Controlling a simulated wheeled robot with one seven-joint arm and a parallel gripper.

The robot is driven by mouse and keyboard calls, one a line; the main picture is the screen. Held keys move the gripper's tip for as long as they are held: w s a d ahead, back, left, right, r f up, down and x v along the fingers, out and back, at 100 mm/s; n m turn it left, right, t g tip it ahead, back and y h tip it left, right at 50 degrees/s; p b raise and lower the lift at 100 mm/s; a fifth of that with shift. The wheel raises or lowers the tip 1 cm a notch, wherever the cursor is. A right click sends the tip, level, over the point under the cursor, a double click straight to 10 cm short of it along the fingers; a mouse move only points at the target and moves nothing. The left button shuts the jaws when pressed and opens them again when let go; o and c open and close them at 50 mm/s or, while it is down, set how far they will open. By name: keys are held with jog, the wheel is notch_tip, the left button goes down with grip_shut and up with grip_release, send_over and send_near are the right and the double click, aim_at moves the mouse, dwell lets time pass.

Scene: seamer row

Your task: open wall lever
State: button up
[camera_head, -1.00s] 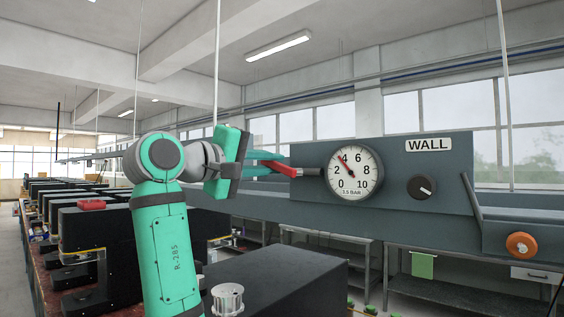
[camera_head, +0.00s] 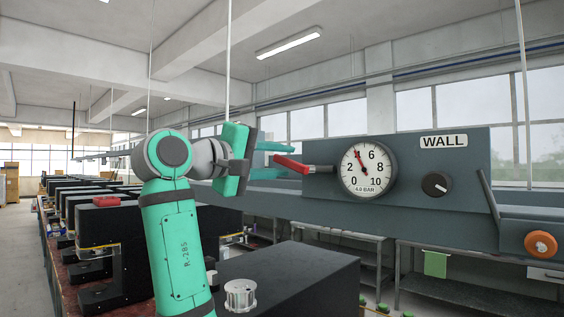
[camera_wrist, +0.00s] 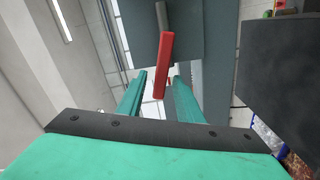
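The wall lever, a red handle on a grey shaft (camera_head: 291,164), sticks out to the left from the panel marked WALL (camera_head: 443,141). It slopes slightly down toward the panel. My gripper (camera_head: 298,159) is at the lever, its teal fingers apart, one above and one below the handle. In the wrist view the red handle (camera_wrist: 165,62) runs down between the open fingers (camera_wrist: 160,76), with gaps visible beside it; contact cannot be told. The round gauge (camera_head: 368,168) reads about 4, and its label says 4.0 BAR.
A black knob (camera_head: 436,185) sits right of the gauge, and an orange knob (camera_head: 540,244) is at the far right. A dark box (camera_head: 300,275) and a light ribbed cylinder (camera_head: 240,295) are below my arm. Dark machines (camera_head: 110,240) line the left side.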

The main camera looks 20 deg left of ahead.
jog(key=v, duration=1)
jog(key=shift+w+f, duration=0.1)
jog(key=shift+w, duration=0.1)
